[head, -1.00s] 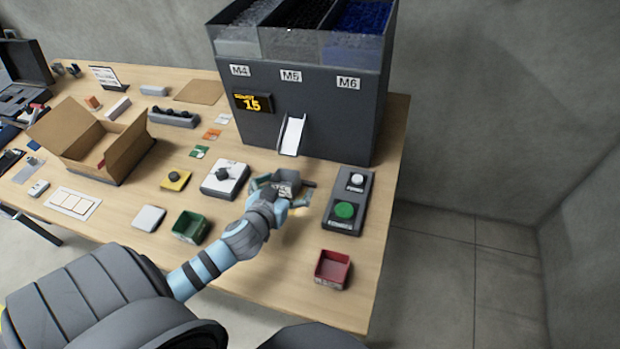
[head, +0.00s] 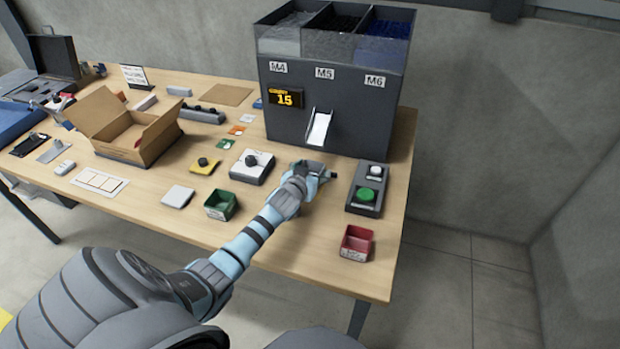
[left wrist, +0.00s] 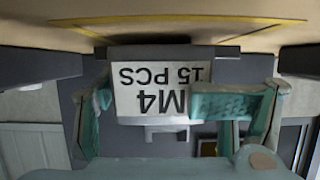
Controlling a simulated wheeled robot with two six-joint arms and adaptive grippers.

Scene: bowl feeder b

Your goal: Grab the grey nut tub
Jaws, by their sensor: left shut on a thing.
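The grey nut tub shows in the left wrist view as a grey body with a white label (left wrist: 160,85) reading "M4 15 PCS" upside down. My left gripper (left wrist: 175,108) has a teal finger on each side of it and is shut on it. In the head view my left gripper (head: 316,172) is at the table's right part, just in front of the feeder's chute (head: 319,129). There the tub is mostly hidden by the gripper, and I cannot tell whether it touches the table. My right gripper is not in view.
The dark bowl feeder (head: 340,105) stands behind the gripper. A button box (head: 364,198) is close on the right. A white dial box (head: 252,167) is on the left.

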